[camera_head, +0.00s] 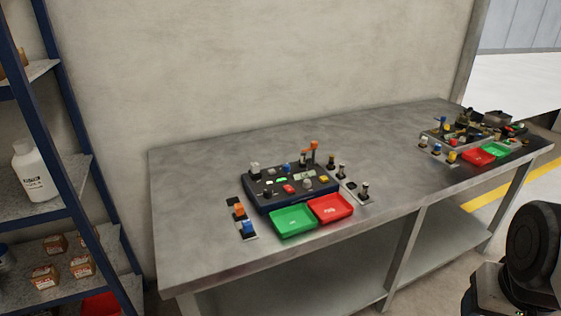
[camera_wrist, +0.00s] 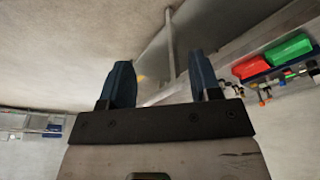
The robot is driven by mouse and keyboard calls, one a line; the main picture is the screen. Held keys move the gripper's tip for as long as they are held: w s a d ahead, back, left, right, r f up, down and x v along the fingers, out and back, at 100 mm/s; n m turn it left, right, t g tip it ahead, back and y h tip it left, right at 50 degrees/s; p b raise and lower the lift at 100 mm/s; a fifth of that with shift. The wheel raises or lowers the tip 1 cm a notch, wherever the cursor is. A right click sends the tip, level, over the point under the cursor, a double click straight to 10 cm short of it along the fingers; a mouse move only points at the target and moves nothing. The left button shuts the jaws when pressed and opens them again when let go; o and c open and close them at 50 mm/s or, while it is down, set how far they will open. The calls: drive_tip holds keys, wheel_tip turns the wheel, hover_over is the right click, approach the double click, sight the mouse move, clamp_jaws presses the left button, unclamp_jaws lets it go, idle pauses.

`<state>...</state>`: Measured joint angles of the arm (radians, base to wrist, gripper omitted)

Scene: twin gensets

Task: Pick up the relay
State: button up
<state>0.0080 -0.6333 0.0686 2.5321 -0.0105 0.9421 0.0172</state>
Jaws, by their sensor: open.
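My gripper (camera_wrist: 160,72) shows in the wrist view with its two blue fingers apart and nothing between them. It is away from the bench parts. In the head view, a dark blue console (camera_head: 264,205) with buttons, small lit displays and several small plugged-in parts stands on the metal bench. An orange-topped part (camera_head: 239,209) and a blue-topped part (camera_head: 248,227) stand on plates to its left. Dark, pale-topped parts (camera_head: 364,188) stand to its right. I cannot tell which small part is the relay.
A green tray (camera_head: 293,221) and a red tray (camera_head: 331,208) lie before the console. A second console (camera_head: 460,132) with red and green trays stands at the bench's right end. The bench middle (camera_head: 390,160) is clear. A shelf rack (camera_head: 55,165) stands at left.

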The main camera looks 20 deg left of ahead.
drive_tip(key=shift+w, duration=0.1)
drive_tip(key=w+a+r+n, duration=0.2)
drive_tip(key=w+a, duration=0.5)
drive_tip(key=w, duration=0.3)
drive_tip(key=w+a+r+n+g, duration=0.1)
drive_tip(key=w+a+r, duration=0.1)
drive_tip(key=w+a, duration=0.65)
drive_tip(key=w+a+r+n, duration=0.25)
drive_tip(key=w+a, duration=0.35)
drive_tip(key=w, duration=0.5)
drive_tip(key=n+g, duration=0.2)
drive_tip(key=n, duration=0.2)
hover_over(255, 163)
drive_tip(key=f, duration=1.2)
drive_tip(key=shift+s+d+f, duration=0.15)
drive_tip(key=shift+d+f, duration=0.15)
drive_tip(key=shift+d, duration=0.1)
drive_tip(key=shift+a+f, duration=0.2)
drive_tip(key=shift+a, duration=0.15)
drive_tip(key=shift+f, duration=1.3)
